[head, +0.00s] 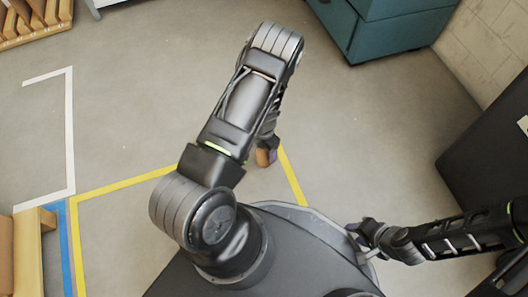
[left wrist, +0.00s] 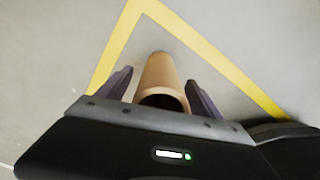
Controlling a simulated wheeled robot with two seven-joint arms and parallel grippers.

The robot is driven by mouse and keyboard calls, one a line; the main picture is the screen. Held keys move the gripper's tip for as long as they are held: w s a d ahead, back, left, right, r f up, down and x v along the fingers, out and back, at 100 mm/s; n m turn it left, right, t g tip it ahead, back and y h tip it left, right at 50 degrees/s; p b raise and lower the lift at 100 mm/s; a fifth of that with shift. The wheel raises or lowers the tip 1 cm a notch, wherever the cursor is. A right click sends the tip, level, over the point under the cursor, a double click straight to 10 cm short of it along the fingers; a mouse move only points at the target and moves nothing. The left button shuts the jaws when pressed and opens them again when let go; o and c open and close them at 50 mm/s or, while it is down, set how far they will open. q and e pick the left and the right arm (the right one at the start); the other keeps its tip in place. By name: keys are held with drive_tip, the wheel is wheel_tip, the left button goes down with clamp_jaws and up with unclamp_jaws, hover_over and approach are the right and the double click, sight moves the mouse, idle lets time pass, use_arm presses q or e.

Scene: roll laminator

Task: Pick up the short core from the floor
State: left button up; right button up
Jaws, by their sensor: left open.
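The short core (left wrist: 160,75) is a tan, hollow tube on the grey floor. In the left wrist view its dark open end faces the camera, between the two fingers of my left gripper (left wrist: 161,84). The fingers are open, one on each side of the core, with a gap visible at each side. In the head view, my left gripper (head: 272,152) is low beyond my base and mostly hidden by my arm; a small brown part of the core (head: 263,158) shows beside it. My right gripper (head: 364,240) is at the right of my base, too small to read clearly.
Yellow floor tape (head: 292,175) runs close to the core. A teal cabinet (head: 395,30) stands at the back right and a dark machine (head: 490,150) at the right. A wooden rack (head: 30,20) and a wooden stand (head: 32,240) are at the left. The floor between is clear.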

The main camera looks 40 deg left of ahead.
use_arm(q)
drive_tip(key=c, duration=1.5)
